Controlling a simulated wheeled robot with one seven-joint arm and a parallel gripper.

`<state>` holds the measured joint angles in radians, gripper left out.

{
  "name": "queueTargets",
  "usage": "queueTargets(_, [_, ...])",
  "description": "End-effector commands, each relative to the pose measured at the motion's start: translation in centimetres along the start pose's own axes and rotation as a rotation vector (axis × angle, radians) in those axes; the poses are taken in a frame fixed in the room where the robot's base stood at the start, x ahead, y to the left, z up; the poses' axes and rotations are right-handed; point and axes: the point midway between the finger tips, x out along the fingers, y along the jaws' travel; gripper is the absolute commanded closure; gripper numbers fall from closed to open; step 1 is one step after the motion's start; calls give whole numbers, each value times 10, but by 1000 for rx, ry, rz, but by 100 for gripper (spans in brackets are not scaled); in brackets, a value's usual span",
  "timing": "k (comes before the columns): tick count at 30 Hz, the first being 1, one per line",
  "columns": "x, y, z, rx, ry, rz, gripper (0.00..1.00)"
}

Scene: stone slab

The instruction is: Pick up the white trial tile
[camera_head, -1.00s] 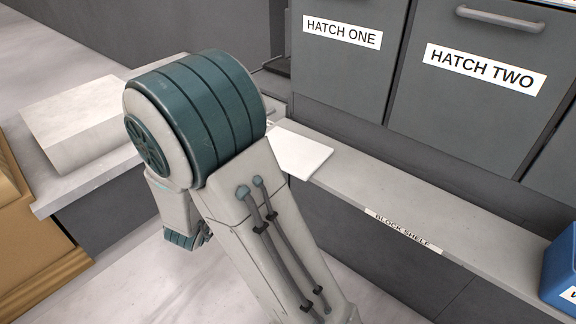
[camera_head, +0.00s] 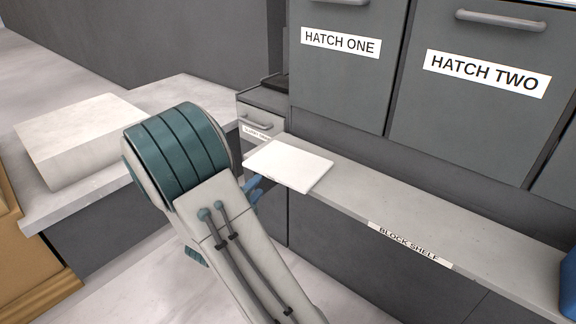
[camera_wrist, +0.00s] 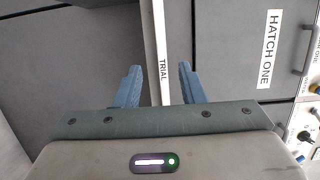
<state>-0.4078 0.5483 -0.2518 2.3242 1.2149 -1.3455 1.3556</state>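The white trial tile (camera_head: 290,166) lies flat at the left end of the block shelf (camera_head: 350,196), its near-left edge by the shelf's end. In the wrist view I see the tile edge-on as a pale strip (camera_wrist: 157,45) marked TRIAL. My gripper (camera_wrist: 158,72) is open, with one blue finger on each side of that strip and a gap on both sides. In the head view the blue fingers (camera_head: 257,187) show at the tile's near-left edge, partly hidden by my arm.
The hatch one door (camera_head: 345,75) and hatch two door (camera_head: 480,105) stand closed behind the shelf. A small drawer unit (camera_head: 262,122) is behind the tile. A pale stone block (camera_head: 80,140) sits on the left counter. A blue container (camera_head: 568,270) is at the right edge. The shelf's middle is clear.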

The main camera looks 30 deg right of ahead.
Motion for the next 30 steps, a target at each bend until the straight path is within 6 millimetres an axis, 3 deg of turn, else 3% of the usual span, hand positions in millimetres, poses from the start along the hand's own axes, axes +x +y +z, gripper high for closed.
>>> queueTargets(10, [46,-2,-1,0,2,-1,64])
queueTargets(19, [51,-3,-1,-1,0,0,64])
queueTargets(23, [51,-3,-1,-1,0,0,97])
queueTargets(30, [51,-4,0,0,0,-3,100])
